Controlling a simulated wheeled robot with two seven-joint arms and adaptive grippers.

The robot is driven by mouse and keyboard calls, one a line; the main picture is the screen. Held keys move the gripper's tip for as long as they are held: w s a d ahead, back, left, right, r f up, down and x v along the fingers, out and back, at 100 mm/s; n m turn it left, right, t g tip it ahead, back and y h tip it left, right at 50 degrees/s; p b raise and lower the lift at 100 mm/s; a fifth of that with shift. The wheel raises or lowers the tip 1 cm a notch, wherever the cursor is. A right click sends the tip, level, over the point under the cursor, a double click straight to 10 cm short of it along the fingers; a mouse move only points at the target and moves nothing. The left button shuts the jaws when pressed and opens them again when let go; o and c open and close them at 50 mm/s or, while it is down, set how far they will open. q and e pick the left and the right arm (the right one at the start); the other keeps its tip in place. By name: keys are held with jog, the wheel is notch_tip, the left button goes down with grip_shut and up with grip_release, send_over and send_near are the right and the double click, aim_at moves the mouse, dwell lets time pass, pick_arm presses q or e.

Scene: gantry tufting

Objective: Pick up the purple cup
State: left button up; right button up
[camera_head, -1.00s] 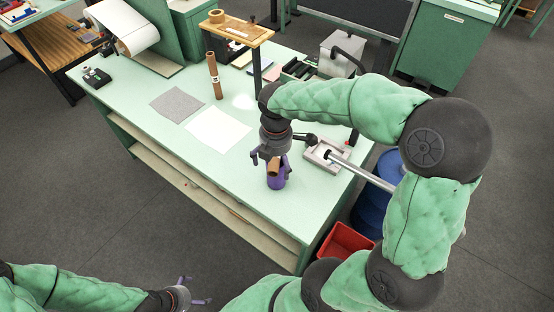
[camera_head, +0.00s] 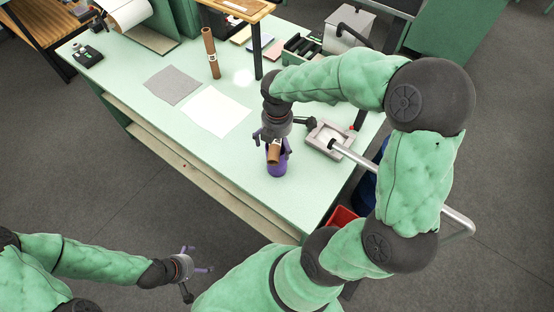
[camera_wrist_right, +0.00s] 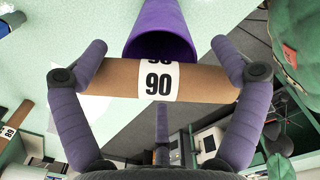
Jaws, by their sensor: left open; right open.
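The purple cup (camera_head: 277,168) stands near the right front edge of the green table. My right gripper (camera_head: 271,140) is just above it with fingers apart. A brown cardboard tube (camera_head: 273,154) labelled 90 is between the gripper and the cup, covering part of the cup's mouth. In the right wrist view the tube (camera_wrist_right: 115,80) lies crosswise between my open fingers, in front of the cup (camera_wrist_right: 160,18); I cannot tell whether the tube touches the cup. My left gripper (camera_head: 194,260) is open and empty, away from the table at lower left.
A grey tray (camera_head: 328,142) is right of the cup. A white sheet (camera_head: 217,112), a grey sheet (camera_head: 173,85) and an upright brown tube (camera_head: 211,54) are further left and back. A raised wooden shelf (camera_head: 238,8) stands behind. A red bin (camera_head: 343,216) is below the table's right end.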

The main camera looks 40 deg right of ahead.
notch_tip(320, 180, down, 4)
jog(key=shift+f+b, duration=0.15)
jog(key=shift+b, duration=0.25)
jog(key=c, duration=1.6)
jog(key=shift+c, duration=0.2)
